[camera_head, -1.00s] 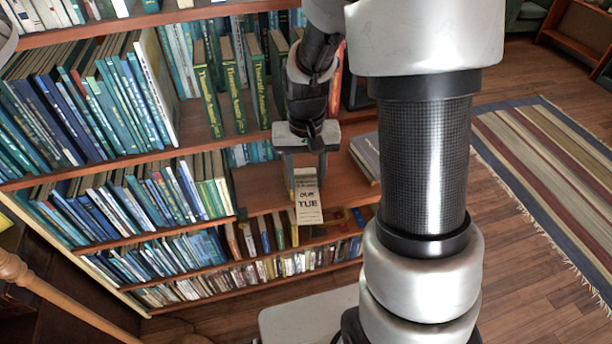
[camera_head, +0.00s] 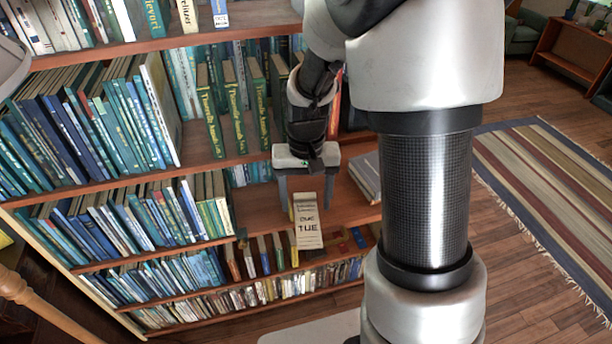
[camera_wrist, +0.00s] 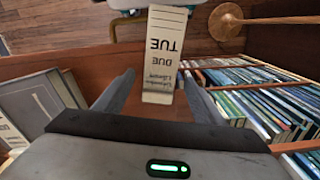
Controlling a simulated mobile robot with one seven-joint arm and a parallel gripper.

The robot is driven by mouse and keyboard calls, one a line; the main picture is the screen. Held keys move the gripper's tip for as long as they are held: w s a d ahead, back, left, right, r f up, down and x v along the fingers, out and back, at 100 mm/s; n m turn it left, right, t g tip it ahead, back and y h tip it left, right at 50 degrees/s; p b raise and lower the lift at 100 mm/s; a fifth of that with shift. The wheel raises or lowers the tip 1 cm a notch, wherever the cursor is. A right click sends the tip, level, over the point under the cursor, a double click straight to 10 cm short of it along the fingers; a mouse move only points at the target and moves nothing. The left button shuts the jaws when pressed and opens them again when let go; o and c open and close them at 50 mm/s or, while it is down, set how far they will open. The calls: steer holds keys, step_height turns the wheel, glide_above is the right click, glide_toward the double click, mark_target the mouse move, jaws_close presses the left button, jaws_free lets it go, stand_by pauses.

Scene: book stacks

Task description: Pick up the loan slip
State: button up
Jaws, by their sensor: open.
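The loan slip (camera_head: 308,229) is a long cream strip with dark print reading "DUE TUE". In the head view it lies at the front edge of a brown shelf board (camera_head: 262,212), its near end sticking out past the edge. My gripper (camera_head: 305,208) is open above the shelf, one finger on each side of the slip. In the wrist view the slip (camera_wrist: 161,60) runs between the two spread fingers (camera_wrist: 158,76), with clear gaps on both sides. I cannot tell how far the fingertips are above the board.
A grey book (camera_head: 366,177) lies flat on the same board to the right; it also shows in the wrist view (camera_wrist: 38,104). Rows of upright books (camera_head: 150,212) fill the shelves to the left and below. Open floor and a striped rug (camera_head: 550,190) lie to the right.

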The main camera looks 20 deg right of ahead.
mark_target(306, 210)
step_height(306, 210, up, 17)
stand_by(0.4)
steer(key=shift+f, duration=0.15)
